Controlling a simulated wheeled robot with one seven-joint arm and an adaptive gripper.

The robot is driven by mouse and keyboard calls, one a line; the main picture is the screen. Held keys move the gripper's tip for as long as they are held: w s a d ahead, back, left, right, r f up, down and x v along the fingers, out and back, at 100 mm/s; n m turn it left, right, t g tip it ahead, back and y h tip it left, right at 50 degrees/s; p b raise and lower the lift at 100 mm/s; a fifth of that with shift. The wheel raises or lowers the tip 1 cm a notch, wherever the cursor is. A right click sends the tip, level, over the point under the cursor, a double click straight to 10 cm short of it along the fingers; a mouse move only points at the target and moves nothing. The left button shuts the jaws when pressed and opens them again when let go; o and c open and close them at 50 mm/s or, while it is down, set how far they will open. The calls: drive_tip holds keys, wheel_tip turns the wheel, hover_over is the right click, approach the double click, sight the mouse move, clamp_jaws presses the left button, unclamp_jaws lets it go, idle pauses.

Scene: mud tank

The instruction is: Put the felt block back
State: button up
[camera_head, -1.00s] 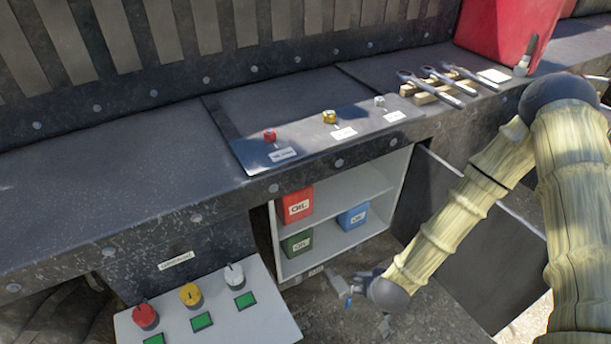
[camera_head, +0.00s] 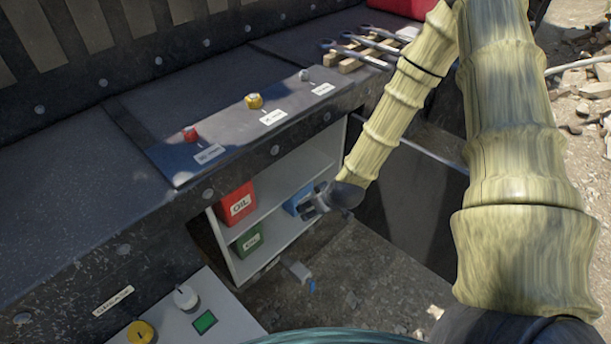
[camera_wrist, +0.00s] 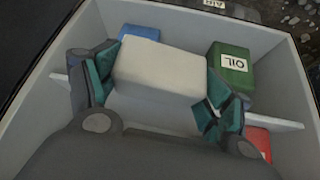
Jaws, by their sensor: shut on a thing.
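A pale grey block (camera_wrist: 162,68), which looks like the felt block, sits between the teal fingers of my gripper (camera_wrist: 158,88) in the wrist view. My gripper is shut on it, in front of the open white shelf unit (camera_wrist: 283,60). In the head view my gripper (camera_head: 312,203) is at the right part of the unit (camera_head: 285,218), close to a blue can (camera_head: 297,200). The held block cannot be made out there.
A small grey object (camera_head: 297,269) lies on the ground. Knobs and wrenches sit on the ledge above.

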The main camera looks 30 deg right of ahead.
drive_tip(key=s+d+r+n+y+b, duration=0.1)
drive_tip(key=s+d+r+n+b, duration=0.15)
drive_tip(key=d, duration=0.75)
drive_tip(key=shift+m+g, duration=0.3)
drive_tip(key=shift+m, duration=0.05)
drive_tip(key=w+a+p, duration=0.1)
drive_tip(key=w, duration=0.4)
drive_tip(key=w+a+p, duration=0.1)
drive_tip(key=w+a, duration=0.1)
drive_tip(key=w, duration=0.4)
drive_tip(key=w+a+p, duration=0.2)
drive_tip(key=w, duration=0.3)
drive_tip(key=shift+w+a+r, duration=0.25)
drive_tip(key=shift+w+p, duration=0.15)
drive_tip(key=shift+p, duration=0.15)
drive_tip(key=shift+f, duration=0.15)
drive_tip(key=shift+a+f, duration=0.1)
drive_tip(key=shift+f, duration=0.05)
drive_tip(key=o, duration=1)
drive_tip(key=shift+o, duration=0.2)
